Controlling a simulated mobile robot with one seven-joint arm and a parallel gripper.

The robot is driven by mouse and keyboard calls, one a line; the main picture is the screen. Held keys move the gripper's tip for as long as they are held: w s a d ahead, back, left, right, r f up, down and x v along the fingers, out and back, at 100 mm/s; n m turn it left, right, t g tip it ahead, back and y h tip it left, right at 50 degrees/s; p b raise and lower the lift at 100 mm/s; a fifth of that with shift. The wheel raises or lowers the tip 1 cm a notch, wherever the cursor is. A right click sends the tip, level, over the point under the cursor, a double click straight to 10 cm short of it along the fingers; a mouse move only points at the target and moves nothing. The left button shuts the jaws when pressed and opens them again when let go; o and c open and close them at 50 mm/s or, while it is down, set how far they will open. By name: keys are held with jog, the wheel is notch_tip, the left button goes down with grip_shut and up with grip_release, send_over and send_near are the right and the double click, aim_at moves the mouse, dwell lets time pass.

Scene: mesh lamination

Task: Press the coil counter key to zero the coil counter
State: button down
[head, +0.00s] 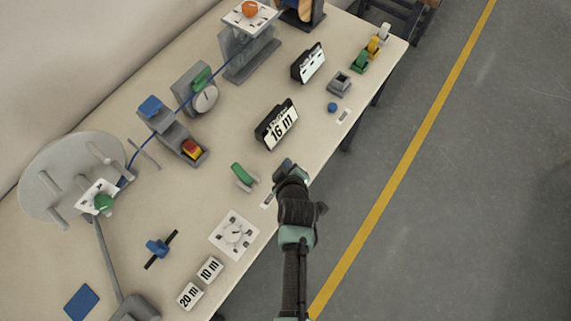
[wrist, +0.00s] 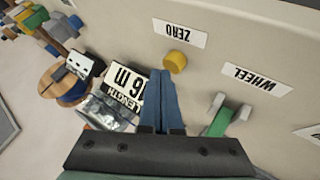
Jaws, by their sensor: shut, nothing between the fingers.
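The coil counter (head: 277,125) is a dark box with a white face reading "16 m". In the wrist view its "LENGTH 16 m" face (wrist: 128,90) appears upside down, just left of my fingers. A round yellow key (wrist: 176,61) sits on the table beside a white label reading ZERO (wrist: 180,33). My gripper (head: 286,163) hangs over the table's front edge area and hides this key in the head view. In the wrist view my gripper (wrist: 162,76) has its blue fingers together, empty, with tips just short of the key in the picture. I cannot tell their height above it.
A green-handled piece (head: 243,175) with a WHEEL label (wrist: 253,79) stands close by. A second display (head: 308,63) and a blue button (head: 332,107) are farther along. A white dial plate (head: 234,236) lies nearer. The floor beyond the table's right edge is clear.

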jog(key=shift+f+b, duration=0.5)
dwell(0.4)
jog(key=shift+r, duration=0.1)
jog(key=shift+r+p, duration=0.8)
jog(key=shift+r, duration=0.05)
notch_tip(320, 180, up, 5)
jog(key=p, duration=0.4)
dwell(0.9)
